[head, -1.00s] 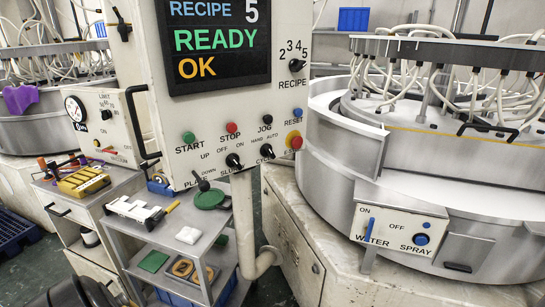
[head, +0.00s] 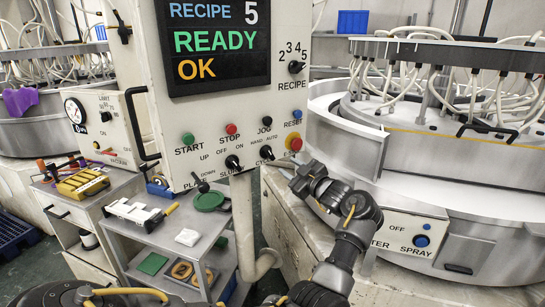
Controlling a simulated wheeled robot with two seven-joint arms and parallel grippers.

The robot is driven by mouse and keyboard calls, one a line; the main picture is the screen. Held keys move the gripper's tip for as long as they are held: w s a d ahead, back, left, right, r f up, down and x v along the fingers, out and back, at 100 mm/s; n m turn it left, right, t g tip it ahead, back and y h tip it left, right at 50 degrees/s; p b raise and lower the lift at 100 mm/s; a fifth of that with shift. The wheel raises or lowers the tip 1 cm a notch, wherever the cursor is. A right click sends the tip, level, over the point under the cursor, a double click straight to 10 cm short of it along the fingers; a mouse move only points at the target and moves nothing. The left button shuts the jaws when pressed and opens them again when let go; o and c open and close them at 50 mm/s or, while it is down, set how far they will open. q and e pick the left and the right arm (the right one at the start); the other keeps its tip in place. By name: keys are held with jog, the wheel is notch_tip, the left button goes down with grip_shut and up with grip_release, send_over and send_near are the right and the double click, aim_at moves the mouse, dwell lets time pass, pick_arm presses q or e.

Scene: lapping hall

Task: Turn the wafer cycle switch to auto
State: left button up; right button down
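The cycle switch (head: 266,152) is a small black knob low on the white control panel (head: 215,125), under the words HAND and AUTO. Which word its pointer faces is too small to tell. The label under the knob is partly hidden.
The black slurry switch (head: 234,161) sits just left of the cycle switch. A red button (head: 295,143) on yellow is close on its right. The panel screen (head: 218,45) reads READY OK. The round machine (head: 450,200) stands to the right, a trolley (head: 165,240) below left.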

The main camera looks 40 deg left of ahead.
aim_at(272, 156)
pick_arm(q)
jog(key=p+x, duration=0.3)
jog(key=x, duration=0.5)
jog(key=shift+a, duration=0.4)
jog(key=shift+w+a, duration=0.2)
jog(key=shift+a, duration=0.3)
jog(key=shift+f, duration=0.1)
